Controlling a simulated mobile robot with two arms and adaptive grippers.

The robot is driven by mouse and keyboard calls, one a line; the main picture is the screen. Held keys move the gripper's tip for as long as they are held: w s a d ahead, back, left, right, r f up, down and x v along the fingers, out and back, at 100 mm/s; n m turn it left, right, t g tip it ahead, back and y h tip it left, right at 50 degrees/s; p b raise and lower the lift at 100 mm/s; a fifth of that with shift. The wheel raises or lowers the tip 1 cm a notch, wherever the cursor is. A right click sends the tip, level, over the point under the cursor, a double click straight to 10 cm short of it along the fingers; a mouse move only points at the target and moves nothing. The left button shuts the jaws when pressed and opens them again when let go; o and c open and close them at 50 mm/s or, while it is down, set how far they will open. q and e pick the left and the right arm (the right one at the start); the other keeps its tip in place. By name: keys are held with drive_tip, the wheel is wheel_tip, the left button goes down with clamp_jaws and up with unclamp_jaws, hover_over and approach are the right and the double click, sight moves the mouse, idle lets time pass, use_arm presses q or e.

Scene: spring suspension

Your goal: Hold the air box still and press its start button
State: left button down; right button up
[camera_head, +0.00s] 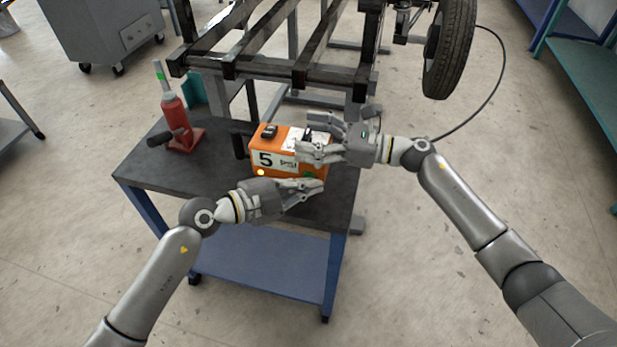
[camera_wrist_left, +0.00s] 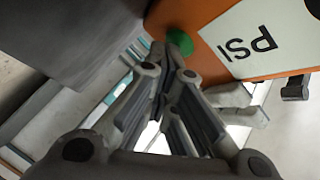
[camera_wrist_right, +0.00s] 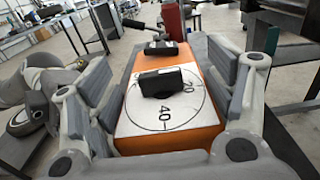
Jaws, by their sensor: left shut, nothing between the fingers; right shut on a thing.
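The orange air box (camera_head: 263,168) with a white label and a "5" stands on the dark top of a small table. The right wrist view shows its top dial (camera_wrist_right: 187,118) and black fittings. My right gripper (camera_head: 306,138) is shut on the box, its fingers along both sides. The green start button (camera_wrist_left: 181,42) is on the box face beside the "PSI" label. My left gripper (camera_head: 319,186) is shut and empty in front of that face. In the left wrist view its fingertips overlap the button; I cannot tell whether it is pressed in.
The table (camera_head: 148,163) has a dark top and a blue lower shelf. A red jack (camera_head: 176,122) stands left of the box. A dark metal frame (camera_head: 295,70) is close behind, with a wheel (camera_head: 449,50) at the right.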

use_arm(q)
drive_tip(key=shift+s, duration=0.1)
use_arm(e)
drive_tip(key=shift+s+f, duration=0.1)
use_arm(q)
drive_tip(key=shift+s+a, duration=0.3)
drive_tip(key=shift+s, duration=0.4)
drive_tip(key=shift+s+a, duration=0.25)
drive_tip(key=shift+s, duration=0.55)
drive_tip(key=shift+s+a, duration=0.25)
drive_tip(key=shift+s, duration=0.55)
drive_tip(key=shift+s+a, duration=0.25)
drive_tip(key=shift+s, duration=0.55)
use_arm(e)
drive_tip(key=o, duration=1.3)
